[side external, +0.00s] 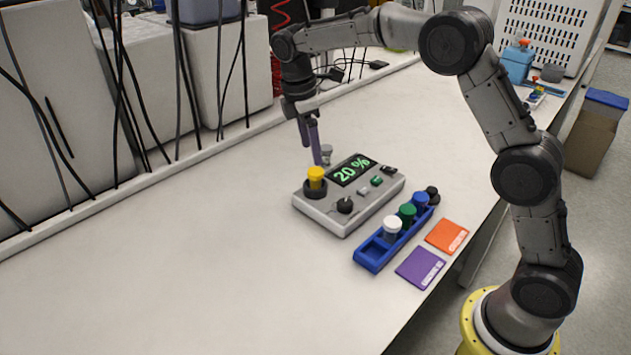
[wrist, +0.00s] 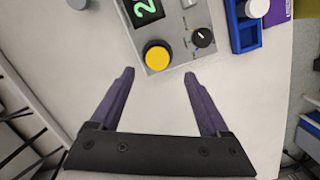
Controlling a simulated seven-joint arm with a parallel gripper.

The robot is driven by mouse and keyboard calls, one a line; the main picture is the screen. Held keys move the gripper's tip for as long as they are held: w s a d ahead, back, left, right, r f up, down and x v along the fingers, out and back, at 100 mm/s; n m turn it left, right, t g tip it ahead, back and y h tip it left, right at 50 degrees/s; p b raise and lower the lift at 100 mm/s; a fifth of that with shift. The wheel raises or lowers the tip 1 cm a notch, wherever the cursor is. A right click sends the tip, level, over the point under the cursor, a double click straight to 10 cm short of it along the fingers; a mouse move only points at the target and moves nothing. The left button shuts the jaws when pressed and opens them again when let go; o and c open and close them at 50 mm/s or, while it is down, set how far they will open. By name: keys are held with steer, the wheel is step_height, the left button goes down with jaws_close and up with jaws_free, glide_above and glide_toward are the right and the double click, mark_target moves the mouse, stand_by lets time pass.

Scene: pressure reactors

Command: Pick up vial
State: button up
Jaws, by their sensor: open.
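A yellow-capped vial (side external: 316,178) stands in the round dark socket of the grey reactor box; its yellow top (wrist: 157,55) shows between and just beyond my fingertips in the wrist view. White-capped (side external: 392,228), green-capped (side external: 407,214) and blue-capped (side external: 420,202) vials stand in a blue rack (side external: 372,257). My gripper (side external: 316,158) points down over the table just behind the yellow vial. In the wrist view its two purple fingers (wrist: 160,75) are apart with nothing between them. Which vial is meant cannot be told.
The grey reactor box (side external: 340,217) has a "20 %" display, a knob and buttons. A small grey object (side external: 327,152) stands behind it. Purple (side external: 420,268) and orange (side external: 447,236) cards lie by the front edge. The table's left part is clear; cables hang at the back.

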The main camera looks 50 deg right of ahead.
mark_target(315, 171)
steer(key=f, duration=0.2)
steer(key=d+f, duration=0.1)
steer(key=f, duration=0.5)
steer(key=shift+s+d+f, duration=0.1)
steer(key=shift+d, duration=0.1)
steer(key=shift+c, duration=0.2)
jaws_close()
